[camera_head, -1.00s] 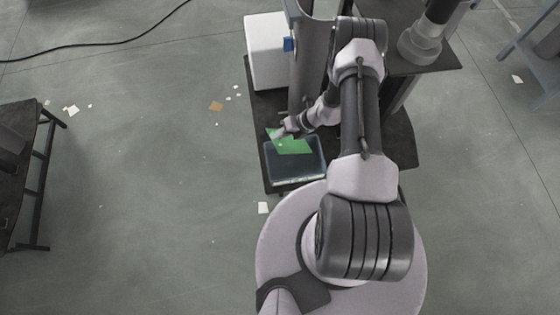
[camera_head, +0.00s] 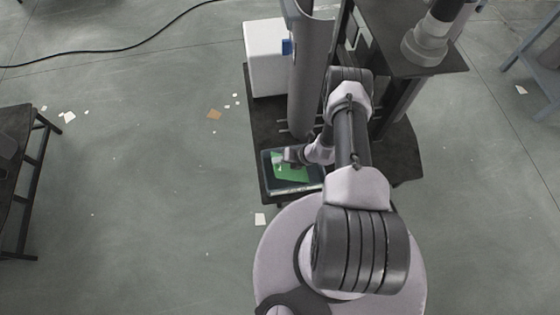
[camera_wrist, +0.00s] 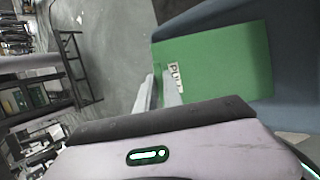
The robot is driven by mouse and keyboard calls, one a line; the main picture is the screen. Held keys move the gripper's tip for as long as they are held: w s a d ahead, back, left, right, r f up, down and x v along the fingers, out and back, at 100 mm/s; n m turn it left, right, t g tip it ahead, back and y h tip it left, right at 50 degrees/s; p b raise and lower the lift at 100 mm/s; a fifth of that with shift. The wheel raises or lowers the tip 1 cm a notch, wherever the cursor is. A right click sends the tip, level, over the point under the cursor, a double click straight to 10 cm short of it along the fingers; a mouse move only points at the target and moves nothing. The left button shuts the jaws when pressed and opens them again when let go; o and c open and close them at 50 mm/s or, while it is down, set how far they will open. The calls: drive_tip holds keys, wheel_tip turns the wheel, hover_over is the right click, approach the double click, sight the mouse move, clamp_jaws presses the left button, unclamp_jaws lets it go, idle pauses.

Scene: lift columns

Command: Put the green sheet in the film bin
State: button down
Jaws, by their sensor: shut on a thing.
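The green sheet (camera_head: 289,170) is flat and thin, and in the wrist view (camera_wrist: 222,62) it carries a small white label with dark letters. My gripper (camera_head: 287,153) is shut on the sheet. In the wrist view its two fingers (camera_wrist: 163,88) meet at the sheet's left edge, beside the label. In the head view the sheet lies over the dark open-topped bin (camera_head: 311,186), within its outline; I cannot tell how far below the rim it is. In the wrist view a blue-grey surface (camera_wrist: 285,28) shows behind the sheet. My wrist hides part of the sheet in the head view.
The bin stands on my dark base platform, beside a white box (camera_head: 266,62) with a blue part. A grey upright column (camera_head: 309,75) stands behind my gripper. Paper scraps (camera_head: 214,114) lie on the floor, and a dark table (camera_head: 22,175) stands at the left.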

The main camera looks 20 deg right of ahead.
drive_tip(key=shift+f, duration=0.15)
drive_tip(key=c, duration=1.5)
unclamp_jaws()
